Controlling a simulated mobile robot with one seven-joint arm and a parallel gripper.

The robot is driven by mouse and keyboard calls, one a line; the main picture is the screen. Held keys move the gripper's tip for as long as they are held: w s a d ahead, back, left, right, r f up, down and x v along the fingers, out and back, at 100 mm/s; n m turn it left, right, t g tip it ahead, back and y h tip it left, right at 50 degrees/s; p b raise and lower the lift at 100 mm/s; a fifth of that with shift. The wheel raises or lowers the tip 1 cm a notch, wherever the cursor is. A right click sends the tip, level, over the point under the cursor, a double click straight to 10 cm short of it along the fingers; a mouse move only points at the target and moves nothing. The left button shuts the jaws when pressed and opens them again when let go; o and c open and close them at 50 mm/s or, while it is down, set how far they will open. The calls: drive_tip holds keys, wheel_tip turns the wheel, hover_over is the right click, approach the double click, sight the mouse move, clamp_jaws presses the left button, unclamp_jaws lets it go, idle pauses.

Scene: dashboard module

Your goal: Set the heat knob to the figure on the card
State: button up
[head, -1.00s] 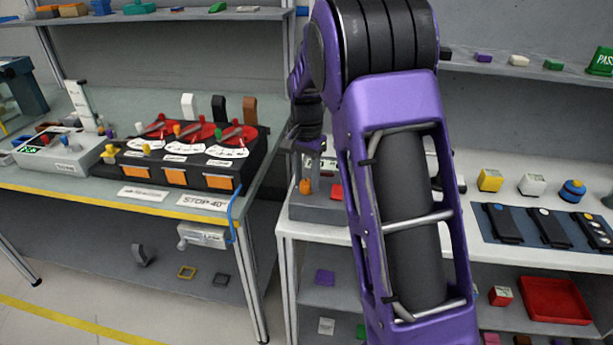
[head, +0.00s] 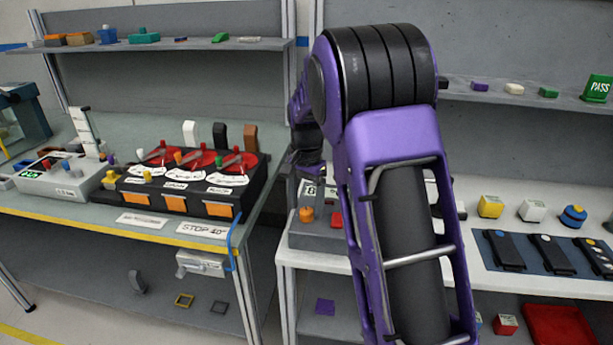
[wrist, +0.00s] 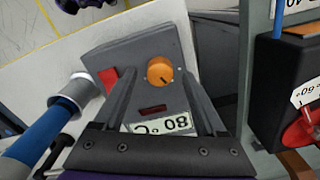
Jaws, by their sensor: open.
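The heat knob (wrist: 160,71) is a round orange dial on a grey unit (wrist: 192,75). Its dark mark points toward the lower right in the wrist view. It also shows in the head view (head: 306,214). The white card (wrist: 160,124) reads 80 °C, upside down in the wrist view; in the head view (head: 309,189) only part of it shows. My gripper (wrist: 158,74) is open and empty, with one finger on each side of the knob in the picture. I cannot tell how far it stands above the knob.
A red block (wrist: 108,79) sits on the unit beside the knob. A blue cylinder with a white collar (wrist: 72,95) is close at left in the wrist view. A black console with red dials (head: 190,185) stands on the left bench. Dark devices (head: 552,253) lie on the right.

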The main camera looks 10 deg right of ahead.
sight(306, 210)
wheel_tip(306, 210, up, 17)
drive_tip(key=p, duration=0.2)
drive_tip(key=shift+f, duration=0.15)
